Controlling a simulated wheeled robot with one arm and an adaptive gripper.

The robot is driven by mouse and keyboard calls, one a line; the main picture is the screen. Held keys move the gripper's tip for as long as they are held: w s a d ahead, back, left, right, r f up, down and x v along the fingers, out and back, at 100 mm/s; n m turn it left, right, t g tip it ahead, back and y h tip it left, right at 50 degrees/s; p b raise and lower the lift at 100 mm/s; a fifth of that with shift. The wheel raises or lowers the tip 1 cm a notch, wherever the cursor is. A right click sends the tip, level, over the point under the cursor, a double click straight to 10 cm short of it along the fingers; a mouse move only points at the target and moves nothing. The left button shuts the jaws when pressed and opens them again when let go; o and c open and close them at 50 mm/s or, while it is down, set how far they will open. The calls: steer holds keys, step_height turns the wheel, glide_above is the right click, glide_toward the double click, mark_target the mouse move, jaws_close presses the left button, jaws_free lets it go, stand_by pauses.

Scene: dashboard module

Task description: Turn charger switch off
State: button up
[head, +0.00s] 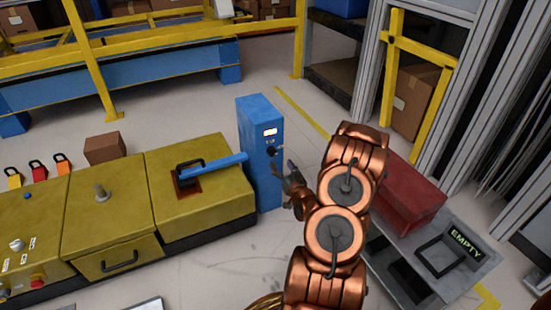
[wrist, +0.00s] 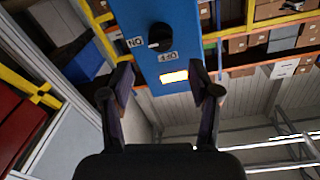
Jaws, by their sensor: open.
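The charger is a blue upright box (head: 258,140) in the middle of the head view, with a lit display near its top. Its face fills the upper middle of the wrist view (wrist: 186,20). The round black switch knob (wrist: 160,37) sits between an ON label on the left and an OFF label at lower right, both upside down. A small pale mark on the knob seems to lie on the ON side. My gripper (head: 291,183) is in front of the charger's right face. In the wrist view my gripper (wrist: 162,78) is open, fingers either side of the face, apart from the knob.
A yellow machine (head: 200,200) with a blue handle bar (head: 215,166) stands left of the charger. A grey cart (head: 470,262) with a red box (head: 405,190) is on the right. Yellow railing (head: 150,40) runs behind. Some floor is clear behind the charger.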

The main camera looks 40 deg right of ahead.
mark_target(273, 152)
steer(key=shift+b+x, duration=1.1)
steer(key=shift+x, duration=2.35)
steer(key=shift+c, duration=0.2)
